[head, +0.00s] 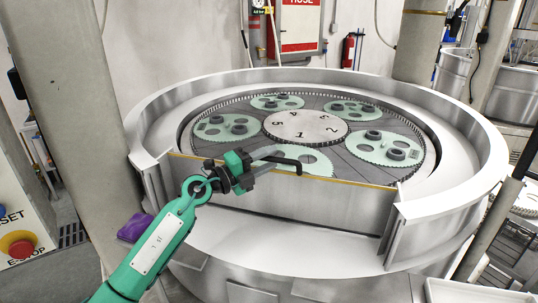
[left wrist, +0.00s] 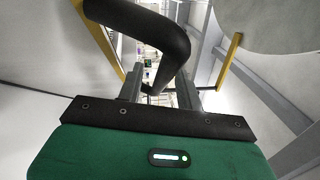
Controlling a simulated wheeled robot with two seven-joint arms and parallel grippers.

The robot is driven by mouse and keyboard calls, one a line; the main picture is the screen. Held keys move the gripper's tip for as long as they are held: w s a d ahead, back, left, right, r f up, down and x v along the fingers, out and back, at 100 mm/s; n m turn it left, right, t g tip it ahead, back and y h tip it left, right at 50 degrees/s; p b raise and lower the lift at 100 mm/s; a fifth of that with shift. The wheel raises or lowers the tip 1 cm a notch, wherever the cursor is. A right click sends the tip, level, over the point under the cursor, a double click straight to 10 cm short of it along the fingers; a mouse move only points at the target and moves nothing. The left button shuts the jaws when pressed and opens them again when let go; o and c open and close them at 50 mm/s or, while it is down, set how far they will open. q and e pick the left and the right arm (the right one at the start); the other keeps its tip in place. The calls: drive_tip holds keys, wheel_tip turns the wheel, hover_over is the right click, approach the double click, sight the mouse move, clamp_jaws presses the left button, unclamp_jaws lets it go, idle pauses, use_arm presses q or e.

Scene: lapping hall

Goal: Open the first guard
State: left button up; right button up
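The guard (head: 290,205) is a grey metal panel with a yellow top edge, standing upright across the front opening of the round lapping machine. A dark bent handle (head: 289,162) shows at its top edge. In the left wrist view, the handle (left wrist: 160,25) is a thick black bar bending down toward my fingers. My left gripper (head: 252,172) is at the handle, just in front of the guard. In the left wrist view, its fingers (left wrist: 160,92) stand apart with a gap between them. I cannot tell whether they touch the handle. My right gripper is not in view.
Behind the guard lies the lapping plate with several green toothed carriers (head: 385,148) and a numbered centre disc (head: 305,127). The curved metal rim (head: 455,190) surrounds it. A concrete column (head: 75,90) stands left, and a red emergency stop button (head: 20,246) is at lower left.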

use_arm(q)
drive_tip(key=shift+w+d, duration=0.2)
drive_tip(key=shift+d, duration=0.15)
drive_tip(key=shift+c, duration=0.3)
clamp_jaws()
